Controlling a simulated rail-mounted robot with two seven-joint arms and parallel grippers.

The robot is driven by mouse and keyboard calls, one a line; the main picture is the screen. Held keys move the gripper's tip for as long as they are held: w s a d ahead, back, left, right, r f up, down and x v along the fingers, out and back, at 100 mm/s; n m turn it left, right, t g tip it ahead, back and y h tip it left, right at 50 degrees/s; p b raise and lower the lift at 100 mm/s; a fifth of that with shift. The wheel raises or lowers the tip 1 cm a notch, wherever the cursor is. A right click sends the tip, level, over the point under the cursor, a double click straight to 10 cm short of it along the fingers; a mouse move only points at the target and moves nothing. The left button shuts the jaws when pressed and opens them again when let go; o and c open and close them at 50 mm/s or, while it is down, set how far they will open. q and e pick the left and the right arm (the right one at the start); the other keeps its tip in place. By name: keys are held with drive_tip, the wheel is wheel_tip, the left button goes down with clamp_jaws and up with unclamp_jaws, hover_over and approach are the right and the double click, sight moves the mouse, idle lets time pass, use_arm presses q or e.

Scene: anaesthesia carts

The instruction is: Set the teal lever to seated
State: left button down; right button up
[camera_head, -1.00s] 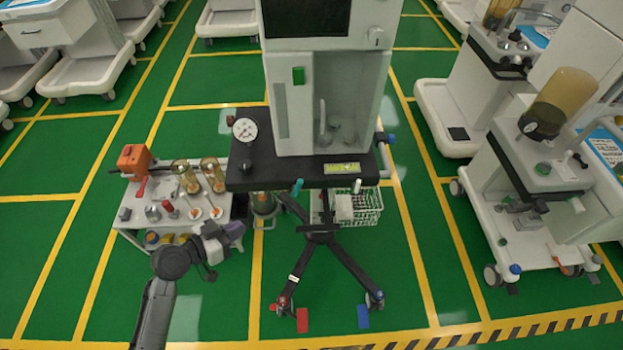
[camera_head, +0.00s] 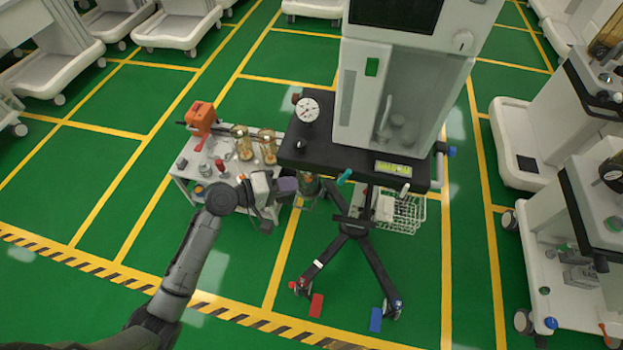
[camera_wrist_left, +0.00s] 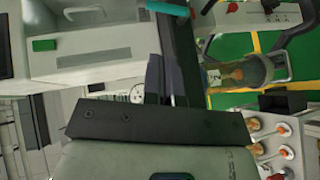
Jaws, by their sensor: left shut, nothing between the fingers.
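The teal lever (camera_head: 344,177) sticks out from the front edge of the black shelf of the anaesthesia cart (camera_head: 335,165) in the middle of the head view. It also shows at the top of the left wrist view as a teal rod (camera_wrist_left: 168,8). My left gripper (camera_head: 288,186) is a little left of the lever in the head view, apart from it, with its fingers shut and empty. The fingers show in the middle of the left wrist view (camera_wrist_left: 160,80). My right gripper is not in view.
A white-tipped lever (camera_head: 404,190) stands right of the teal one. A pressure gauge (camera_head: 308,111) is on the shelf's left end. A small white table (camera_head: 190,165) with an orange device (camera_head: 200,118) and glass vessels stands left. A wire basket (camera_head: 405,214) hangs below the shelf.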

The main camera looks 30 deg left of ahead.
sight(343, 176)
use_arm(q)
drive_tip(key=b+x, duration=0.2)
drive_tip(key=x, duration=1)
drive_tip(key=shift+w+d+f+b, duration=0.1)
drive_tip(key=shift+w+d+b, duration=0.1)
drive_tip(key=shift+d+b, duration=0.1)
drive_tip(key=shift+w+d, duration=0.1)
drive_tip(key=shift+w, duration=0.1)
